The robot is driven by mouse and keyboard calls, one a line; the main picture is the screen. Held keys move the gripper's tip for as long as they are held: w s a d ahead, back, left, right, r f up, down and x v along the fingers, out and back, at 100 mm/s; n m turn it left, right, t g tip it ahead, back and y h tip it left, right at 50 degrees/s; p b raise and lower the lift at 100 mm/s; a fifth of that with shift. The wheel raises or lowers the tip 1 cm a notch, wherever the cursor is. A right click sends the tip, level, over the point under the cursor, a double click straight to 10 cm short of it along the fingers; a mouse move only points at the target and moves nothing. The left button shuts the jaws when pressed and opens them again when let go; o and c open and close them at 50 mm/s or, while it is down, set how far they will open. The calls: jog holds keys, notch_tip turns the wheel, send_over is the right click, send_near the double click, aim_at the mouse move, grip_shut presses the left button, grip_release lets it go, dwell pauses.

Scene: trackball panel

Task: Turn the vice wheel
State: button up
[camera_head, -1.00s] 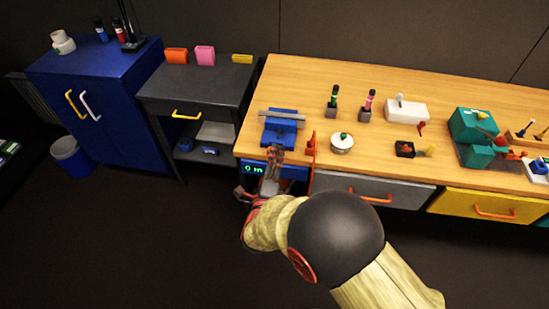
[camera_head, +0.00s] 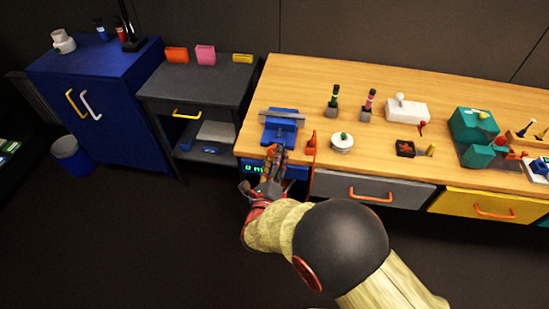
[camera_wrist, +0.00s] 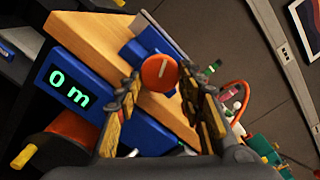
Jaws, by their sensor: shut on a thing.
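The blue vice (camera_head: 280,127) sits on the near left corner of the wooden bench, with a grey bar across its top. It also shows in the wrist view (camera_wrist: 148,42). The vice wheel is a round orange disc (camera_wrist: 160,72) with a pale line on its face. It sits between the fingertips of my gripper (camera_wrist: 160,84), which is shut on it. In the head view my gripper (camera_head: 273,165) is at the bench's front edge, just below the vice, and it hides the wheel.
A blue box with a display reading "0 m" (camera_wrist: 70,88) is close beside my gripper. An orange drum with a yellow handle (camera_wrist: 52,148) is at lower left. An orange lever (camera_head: 311,144) stands right of the vice. A grey drawer (camera_head: 345,187) lies to the right.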

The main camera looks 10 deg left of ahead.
jog(key=shift+f, duration=0.15)
jog(key=o, duration=1.1)
jog(key=shift+o, duration=0.2)
jog(key=s, duration=1.2)
